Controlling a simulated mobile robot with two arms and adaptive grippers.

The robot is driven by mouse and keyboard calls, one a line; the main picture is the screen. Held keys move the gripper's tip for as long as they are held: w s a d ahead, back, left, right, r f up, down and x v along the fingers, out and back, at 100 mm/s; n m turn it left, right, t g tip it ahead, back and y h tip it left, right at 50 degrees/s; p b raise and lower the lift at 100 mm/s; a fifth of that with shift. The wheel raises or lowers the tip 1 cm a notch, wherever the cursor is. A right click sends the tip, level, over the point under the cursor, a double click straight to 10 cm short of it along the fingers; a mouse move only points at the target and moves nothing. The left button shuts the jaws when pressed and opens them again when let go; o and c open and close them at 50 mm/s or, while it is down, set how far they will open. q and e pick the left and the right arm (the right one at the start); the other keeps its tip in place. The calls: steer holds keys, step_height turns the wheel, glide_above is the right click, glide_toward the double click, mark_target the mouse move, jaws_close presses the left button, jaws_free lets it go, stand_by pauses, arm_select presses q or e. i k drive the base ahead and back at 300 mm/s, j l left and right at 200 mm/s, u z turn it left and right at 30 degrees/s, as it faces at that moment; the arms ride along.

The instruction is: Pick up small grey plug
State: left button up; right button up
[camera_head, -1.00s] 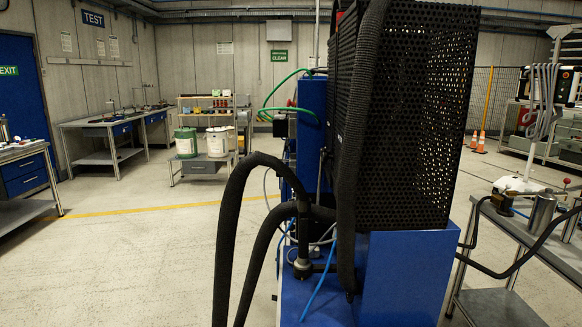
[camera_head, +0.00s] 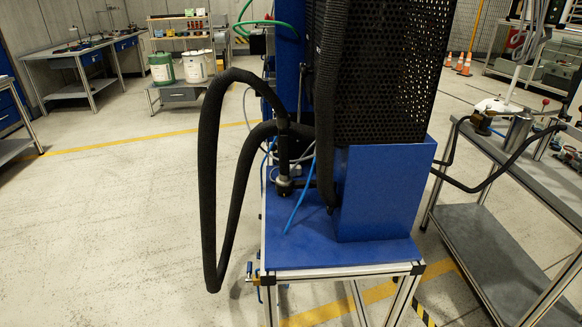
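I cannot make out a small grey plug anywhere in this view. Neither of my grippers is in view. A blue machine stand (camera_head: 378,195) with a black perforated cover (camera_head: 395,75) fills the middle. A thick black hose (camera_head: 208,190) loops down at its left side. A dark fitting (camera_head: 284,187) with thin hoses stands on the blue plate (camera_head: 330,255).
A grey bench (camera_head: 480,245) with a metal cylinder (camera_head: 518,131) stands at the right. White and green pails (camera_head: 195,68) sit on a low cart at the back. A workbench (camera_head: 78,63) stands at back left. Floor at the left is clear.

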mark_target(297, 170)
steer(key=i+j+u, duration=0.25)
steer(key=j, duration=0.25)
steer(key=i+j+u, duration=0.2)
steer(key=j, duration=0.25)
steer(key=i+j+u, duration=0.25)
steer(key=j, duration=0.15)
steer(key=i+j, duration=0.25)
steer(key=i, duration=0.2)
steer(key=i+j, duration=0.25)
steer(key=i, duration=0.25)
steer(key=i+j+z, duration=0.1)
steer(key=i+j, duration=0.15)
steer(key=i, duration=0.2)
steer(key=i+z, duration=0.35)
steer(key=z, duration=0.15)
steer(key=i+z, duration=0.45)
steer(key=i+j+z, duration=0.2)
steer(key=z, duration=0.3)
steer(key=i+j+z, duration=0.25)
steer(key=z, duration=0.2)
steer(key=j, duration=0.1)
